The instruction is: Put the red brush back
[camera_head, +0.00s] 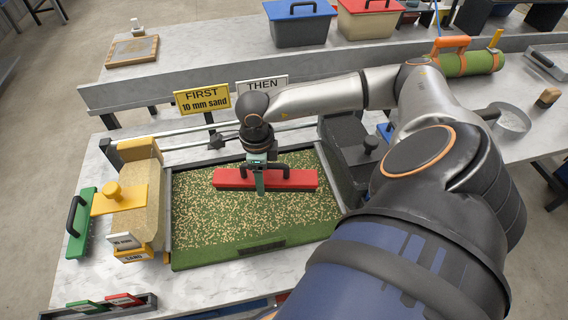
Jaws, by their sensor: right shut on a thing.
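The red brush (228,178) is a long red bar with a black handle, lying across the green turf tray (205,258) with its tan grains. My right gripper (261,180) comes down from above at the middle of the brush and is shut on its black handle. Part of the handle is hidden behind the fingers. I cannot tell whether the brush touches the grains or hangs just above them. My left gripper is not in view.
A sand box (141,200) with a yellow tool (118,198) and a green tool (81,226) stand left of the tray. A dark block (348,165) is at its right. Yellow (203,101) and white signs stand behind. A small rack (90,308) is front left.

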